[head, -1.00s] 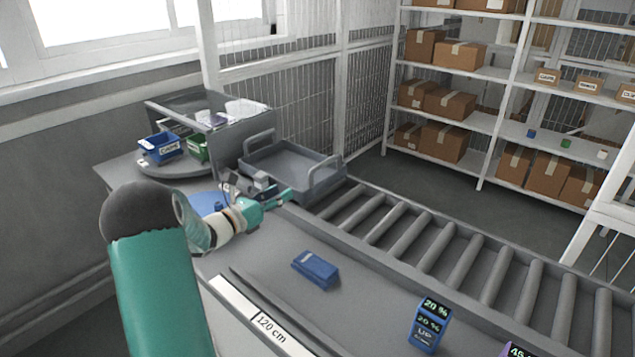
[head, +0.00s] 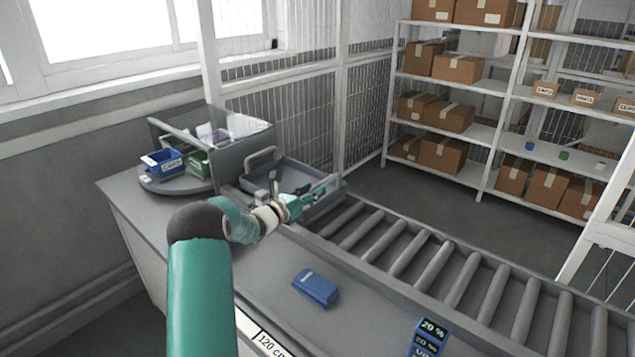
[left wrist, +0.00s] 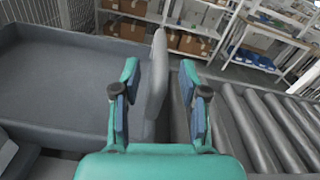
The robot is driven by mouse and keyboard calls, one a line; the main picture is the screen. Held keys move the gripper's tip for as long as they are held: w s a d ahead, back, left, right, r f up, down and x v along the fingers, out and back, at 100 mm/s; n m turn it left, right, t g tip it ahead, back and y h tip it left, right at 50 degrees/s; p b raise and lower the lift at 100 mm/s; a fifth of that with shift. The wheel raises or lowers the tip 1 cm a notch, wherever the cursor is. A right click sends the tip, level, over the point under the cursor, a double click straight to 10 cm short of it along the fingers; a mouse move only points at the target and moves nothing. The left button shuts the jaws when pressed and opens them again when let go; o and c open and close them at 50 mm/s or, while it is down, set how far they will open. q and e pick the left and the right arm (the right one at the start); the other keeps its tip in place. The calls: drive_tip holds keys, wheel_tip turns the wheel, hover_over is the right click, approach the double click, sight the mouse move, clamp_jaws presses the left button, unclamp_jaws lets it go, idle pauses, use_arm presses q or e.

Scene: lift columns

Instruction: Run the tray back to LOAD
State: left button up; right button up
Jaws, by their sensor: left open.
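The grey tray (head: 283,172) sits at the far left end of the roller track, with an upright handle at each end. In the left wrist view its inside (left wrist: 55,75) looks empty. My left gripper (head: 322,188) is at the tray's near right side. In the left wrist view the open fingers (left wrist: 160,95) stand on either side of the tray's grey handle (left wrist: 157,80), apart from it as far as I can see. My right gripper is not in view. No LOAD marking is readable.
The roller track (head: 420,255) runs from the tray toward the lower right and is clear. A blue block (head: 315,288) lies on the counter, and a display (head: 429,338) reads 20 %. A turntable with blue (head: 163,163) and green bins stands at left.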

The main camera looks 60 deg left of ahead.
use_arm(q)
drive_tip(key=shift+p+x, duration=0.3)
drive_tip(key=shift+x, duration=1.1)
clamp_jaws()
